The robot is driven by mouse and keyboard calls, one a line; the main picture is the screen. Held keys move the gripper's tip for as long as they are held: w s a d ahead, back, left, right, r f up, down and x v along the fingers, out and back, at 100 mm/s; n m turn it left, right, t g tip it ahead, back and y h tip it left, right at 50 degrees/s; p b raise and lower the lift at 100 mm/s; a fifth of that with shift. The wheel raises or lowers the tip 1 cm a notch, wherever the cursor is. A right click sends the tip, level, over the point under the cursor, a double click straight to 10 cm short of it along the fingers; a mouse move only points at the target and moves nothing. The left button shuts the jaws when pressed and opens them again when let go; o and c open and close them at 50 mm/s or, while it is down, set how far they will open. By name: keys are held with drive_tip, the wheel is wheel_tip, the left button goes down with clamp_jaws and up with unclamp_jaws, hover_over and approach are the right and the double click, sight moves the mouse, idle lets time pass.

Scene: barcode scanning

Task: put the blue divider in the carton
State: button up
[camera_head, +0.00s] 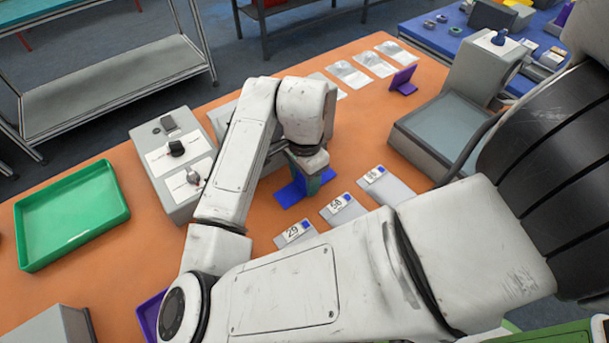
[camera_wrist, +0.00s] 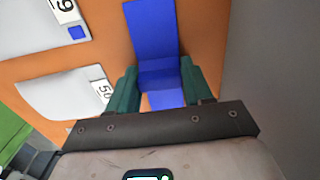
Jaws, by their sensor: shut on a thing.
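In the wrist view the green fingers (camera_wrist: 158,82) stand either side of the divider's raised part. I cannot tell whether the divider touches the table. I cannot make out a carton in either view.
A purple stand (camera_head: 403,80) and a scale (camera_head: 440,130) are farther right.

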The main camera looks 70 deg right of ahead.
drive_tip(key=o, duration=1)
drive_tip(key=shift+f, duration=0.1)
